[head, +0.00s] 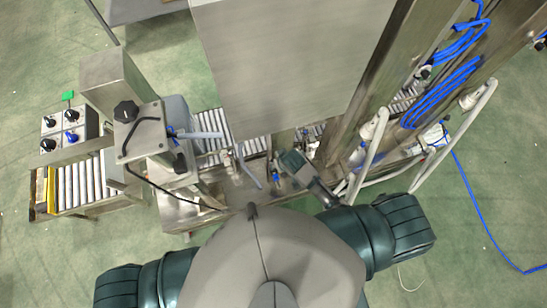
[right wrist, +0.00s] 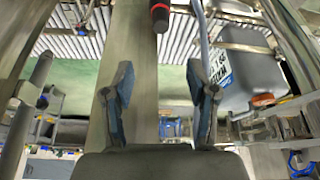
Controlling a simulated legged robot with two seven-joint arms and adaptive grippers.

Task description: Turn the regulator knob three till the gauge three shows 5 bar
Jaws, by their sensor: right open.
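No knob is marked so that I can tell which is regulator knob three. A box at the left in the head view carries several knobs, among them a blue knob (head: 72,137) and a black knob (head: 48,145). A larger black knob (head: 125,111) sits on a metal housing nearby. No gauge face is readable. My right gripper (right wrist: 160,75) is open, with a metal post or beam (right wrist: 146,40) behind the gap between its fingers and nothing visibly held. In the head view my right forearm reaches forward among the machine parts. My left gripper is out of view.
A roller conveyor (head: 80,185) runs along the left. A large metal panel (head: 290,65) and tall frame posts stand ahead. Blue hoses (head: 440,90) hang at the right. In the right wrist view a grey canister (right wrist: 247,72) stands at the right.

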